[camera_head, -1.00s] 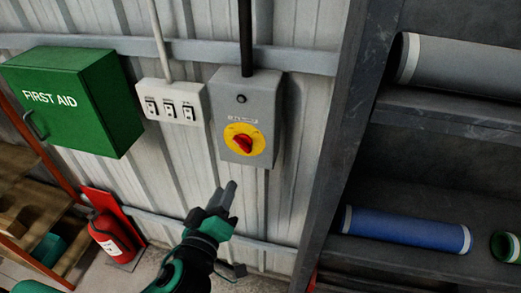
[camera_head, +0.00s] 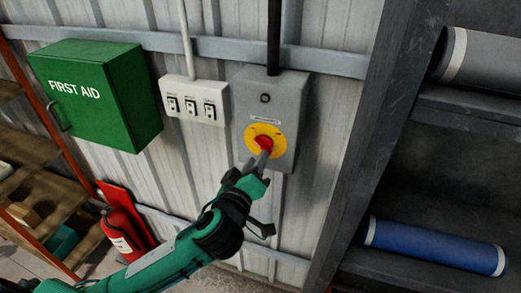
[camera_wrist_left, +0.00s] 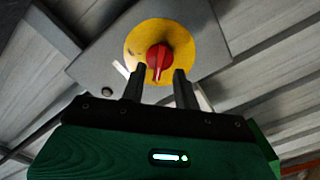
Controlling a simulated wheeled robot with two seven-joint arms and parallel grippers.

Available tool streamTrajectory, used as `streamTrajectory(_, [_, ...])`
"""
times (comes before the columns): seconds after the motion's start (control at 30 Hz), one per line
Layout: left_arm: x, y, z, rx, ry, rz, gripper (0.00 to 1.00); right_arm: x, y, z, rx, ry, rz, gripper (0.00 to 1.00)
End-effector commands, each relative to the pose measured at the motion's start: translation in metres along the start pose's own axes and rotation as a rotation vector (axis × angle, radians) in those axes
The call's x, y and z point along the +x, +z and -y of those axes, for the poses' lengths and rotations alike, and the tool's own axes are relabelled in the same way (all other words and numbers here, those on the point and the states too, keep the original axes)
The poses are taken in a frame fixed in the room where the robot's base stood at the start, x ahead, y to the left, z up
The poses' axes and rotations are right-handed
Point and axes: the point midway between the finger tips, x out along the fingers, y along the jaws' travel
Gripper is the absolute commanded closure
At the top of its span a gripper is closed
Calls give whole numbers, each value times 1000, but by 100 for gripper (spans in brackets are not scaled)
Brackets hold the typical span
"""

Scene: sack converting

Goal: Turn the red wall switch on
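The red switch (camera_head: 264,142) is a rotary knob on a yellow disc (camera_head: 277,131) on a grey wall box (camera_head: 250,95). In the left wrist view, the red knob (camera_wrist_left: 158,57) shows just beyond and between my fingertips. My left gripper (camera_head: 262,158) is in front of the knob, with its fingers pointing at it; in the wrist view the left gripper (camera_wrist_left: 160,74) is open with a gap between its two dark fingers. I cannot tell whether the fingers touch the knob. My right gripper is not in view.
A white panel with several small switches (camera_head: 194,100) is left of the grey box. A green first aid cabinet (camera_head: 132,95) and a red extinguisher (camera_head: 124,230) are farther left. A dark shelf post (camera_head: 372,140) and a blue roll (camera_head: 434,246) are on the right.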

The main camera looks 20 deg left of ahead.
Motion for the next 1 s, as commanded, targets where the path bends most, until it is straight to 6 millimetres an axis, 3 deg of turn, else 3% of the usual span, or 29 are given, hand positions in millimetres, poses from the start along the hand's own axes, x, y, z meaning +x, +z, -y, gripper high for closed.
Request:
streamTrajectory(0.23, [32,-1,-1,1,0,0,69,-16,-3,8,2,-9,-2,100])
streamTrajectory(0.63, [38,0,0,-1,0,0,69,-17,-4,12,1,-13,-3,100])
streamTrajectory(0.8, [38,0,0,-1,0,0,100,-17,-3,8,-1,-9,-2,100])
streamTrajectory(1.0, [38,0,0,0,0,0,100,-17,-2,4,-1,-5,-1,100])
